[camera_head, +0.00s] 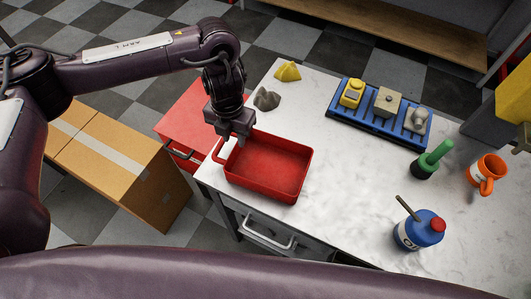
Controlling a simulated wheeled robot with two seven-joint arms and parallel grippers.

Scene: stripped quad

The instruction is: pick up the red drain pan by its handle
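The red drain pan (270,170) is a shallow rectangular tray lying flat and empty near the left front corner of the white marbled worktop. Its handle (218,152) is a red loop on its left side. My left gripper (233,134) points down from above, right at the pan's upper left corner and close to the handle. Its fingertips overlap the pan's edge in this view, so I cannot tell whether they touch it or how far apart they are. I do not make out my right gripper.
A blue ribbed tray (378,132) holds several small items. A yellow lump (287,72) and grey lump (266,98) lie behind the pan. A cardboard box (125,165) stands left.

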